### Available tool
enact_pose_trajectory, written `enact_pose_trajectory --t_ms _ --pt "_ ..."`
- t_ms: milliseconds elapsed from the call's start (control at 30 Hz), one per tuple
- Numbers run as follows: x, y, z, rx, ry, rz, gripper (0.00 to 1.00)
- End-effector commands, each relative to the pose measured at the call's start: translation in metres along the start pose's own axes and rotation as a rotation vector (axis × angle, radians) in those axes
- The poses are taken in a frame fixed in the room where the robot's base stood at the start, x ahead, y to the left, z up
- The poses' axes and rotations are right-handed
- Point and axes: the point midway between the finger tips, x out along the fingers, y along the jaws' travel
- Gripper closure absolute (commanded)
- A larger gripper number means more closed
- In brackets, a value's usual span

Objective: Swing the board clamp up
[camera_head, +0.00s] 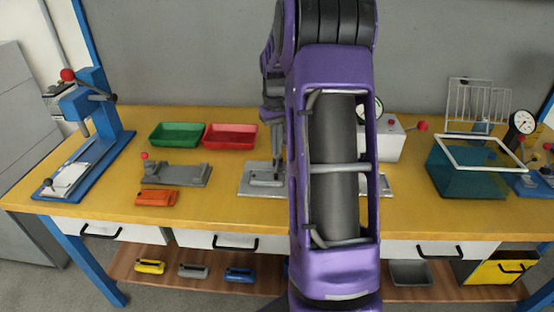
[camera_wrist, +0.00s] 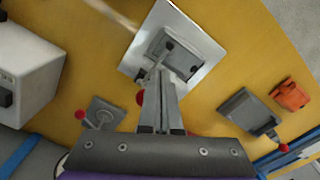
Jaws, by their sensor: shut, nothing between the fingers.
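A light metal plate (camera_head: 250,190) lies on the bench left of my arm, with a grey fixture (camera_head: 265,179) on it. In the wrist view the fixture (camera_wrist: 185,62) sits on the plate (camera_wrist: 205,45). A dark lever end lies close to my fingertips, and a red knob (camera_wrist: 140,97) shows just left of my fingers; this seems to be the board clamp, but its angle is partly hidden. My gripper (camera_head: 277,178) points down over the fixture; in the wrist view its fingers (camera_wrist: 161,72) are shut and empty. I cannot tell whether they touch the lever.
A grey fixture with a red knob (camera_head: 178,175) and an orange tool (camera_head: 157,198) stand to the left. Behind are green (camera_head: 176,134) and red (camera_head: 231,136) trays. A blue press (camera_head: 95,120) is far left, a white box (camera_head: 390,142) right, a teal tank (camera_head: 465,172) further right.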

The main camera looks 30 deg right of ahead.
Motion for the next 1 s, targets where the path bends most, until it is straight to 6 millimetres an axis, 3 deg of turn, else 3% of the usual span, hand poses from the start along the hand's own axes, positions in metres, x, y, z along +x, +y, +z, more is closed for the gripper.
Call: enact_pose_trajectory --t_ms 133,1000 --pt "0.007 0.000 0.000 0.000 0.000 0.000 1.00" --pt "0.001 0.007 -0.014 -0.001 0.003 0.000 1.00"
